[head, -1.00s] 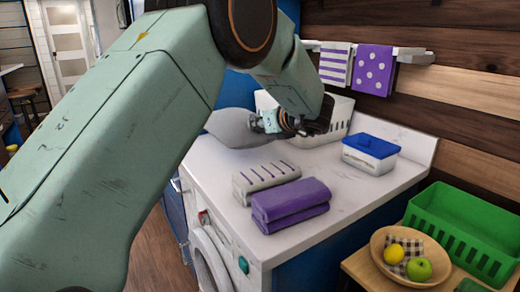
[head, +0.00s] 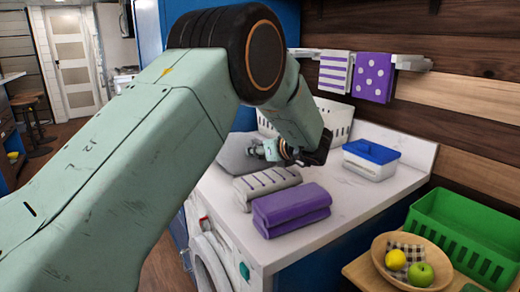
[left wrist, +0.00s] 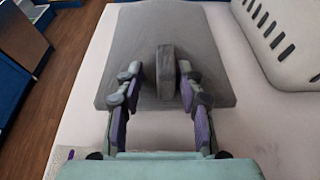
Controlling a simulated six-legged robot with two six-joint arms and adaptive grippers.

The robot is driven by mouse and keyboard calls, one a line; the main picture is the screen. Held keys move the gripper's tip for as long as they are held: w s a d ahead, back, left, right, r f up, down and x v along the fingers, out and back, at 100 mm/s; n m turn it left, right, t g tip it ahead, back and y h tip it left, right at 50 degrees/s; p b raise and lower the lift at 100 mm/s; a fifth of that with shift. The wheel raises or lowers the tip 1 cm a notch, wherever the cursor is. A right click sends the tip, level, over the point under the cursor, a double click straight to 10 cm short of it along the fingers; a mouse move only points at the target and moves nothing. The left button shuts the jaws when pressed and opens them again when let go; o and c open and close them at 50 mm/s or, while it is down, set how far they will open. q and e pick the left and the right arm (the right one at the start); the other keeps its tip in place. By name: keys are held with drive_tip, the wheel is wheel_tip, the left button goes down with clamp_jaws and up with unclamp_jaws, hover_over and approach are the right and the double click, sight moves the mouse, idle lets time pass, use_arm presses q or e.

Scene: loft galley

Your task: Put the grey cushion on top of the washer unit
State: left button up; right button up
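The grey cushion (head: 238,155) lies flat on the white top of the washer unit (head: 345,208), towards its far left part. In the left wrist view the cushion (left wrist: 205,45) shows a raised grey tab (left wrist: 165,75) standing up from its middle. My left gripper (head: 272,150) is just above the cushion. In the left wrist view its fingers (left wrist: 160,88) stand apart on both sides of the tab, with a clear gap on the left and a small one on the right. My left gripper partly hides the cushion in the head view. My right gripper is not in view.
A white slotted basket (head: 338,120) stands behind the cushion. A striped towel (head: 266,183), a purple towel (head: 291,210) and a blue-lidded box (head: 371,158) share the top. A green crate (head: 468,232) and a fruit bowl (head: 382,270) are at the right.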

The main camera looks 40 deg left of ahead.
use_arm(q)
drive_tip(key=shift+w+a+f, duration=0.2)
drive_tip(key=shift+w+f, duration=0.15)
drive_tip(key=p+v, duration=0.1)
drive_tip(key=v, duration=1)
drive_tip(key=shift+s+d+r, duration=0.15)
drive_tip(key=shift+d+r, duration=0.1)
drive_tip(key=shift+r, duration=0.05)
drive_tip(key=shift+s+d+r, duration=0.15)
drive_tip(key=shift+s+d, duration=0.05)
drive_tip(key=shift+d, duration=0.05)
drive_tip(key=shift+w, duration=0.15)
